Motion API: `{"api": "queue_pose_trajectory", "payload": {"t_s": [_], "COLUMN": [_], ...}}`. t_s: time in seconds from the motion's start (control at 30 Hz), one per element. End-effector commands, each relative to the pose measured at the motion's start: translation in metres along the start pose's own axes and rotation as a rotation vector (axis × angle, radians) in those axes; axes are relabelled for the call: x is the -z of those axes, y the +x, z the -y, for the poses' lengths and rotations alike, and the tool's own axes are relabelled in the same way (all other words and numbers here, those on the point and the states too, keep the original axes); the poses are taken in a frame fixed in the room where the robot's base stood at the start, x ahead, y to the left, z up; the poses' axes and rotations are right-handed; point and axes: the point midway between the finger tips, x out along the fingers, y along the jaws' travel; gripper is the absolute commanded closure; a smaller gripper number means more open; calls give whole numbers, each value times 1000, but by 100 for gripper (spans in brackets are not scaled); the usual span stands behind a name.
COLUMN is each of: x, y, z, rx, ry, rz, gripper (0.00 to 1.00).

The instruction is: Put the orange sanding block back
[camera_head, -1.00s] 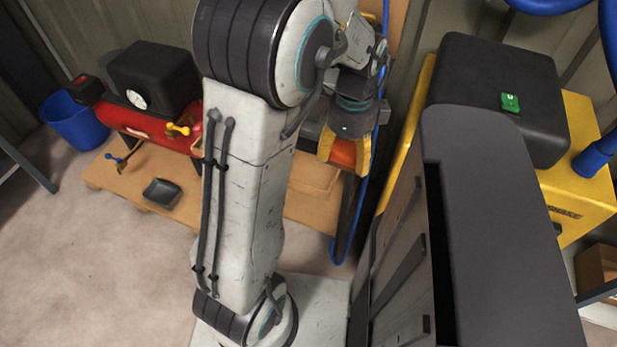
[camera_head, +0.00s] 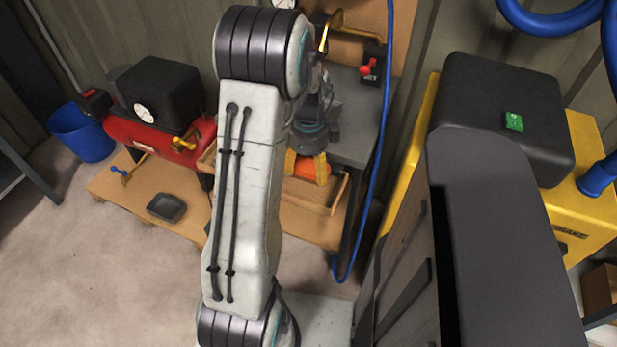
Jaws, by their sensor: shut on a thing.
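The orange sanding block (camera_head: 312,171) is between the yellow fingers of my gripper (camera_head: 307,168), which is shut on it. My gripper points down in front of the grey bench. A wooden open-topped box (camera_head: 335,203) is just below and around the block in the picture. I cannot tell whether the block is inside the box or above it. My arm hides the left part of the box.
A grey bench (camera_head: 352,128) with a red-knobbed device (camera_head: 369,68) stands behind. A blue hose (camera_head: 374,185) hangs at its right. A red compressor (camera_head: 150,130), a black tray (camera_head: 166,207) and a blue bucket (camera_head: 80,132) are at left. A yellow machine (camera_head: 585,205) is at right.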

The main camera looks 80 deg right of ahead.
Motion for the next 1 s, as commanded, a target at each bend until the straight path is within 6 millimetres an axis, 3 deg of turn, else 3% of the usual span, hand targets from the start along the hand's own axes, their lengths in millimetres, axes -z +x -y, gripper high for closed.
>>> {"api": "queue_pose_trajectory", "payload": {"t_s": [0.43,0.93,0.97,1.0], "x": [-1,-1,-1,-1], "y": [38,45,45,44], "z": [1,1,1,1], "rx": [-2,0,0,0], "ry": [0,0,0,0], "rz": [0,0,0,0], "gripper": [62,62,26,23]}}
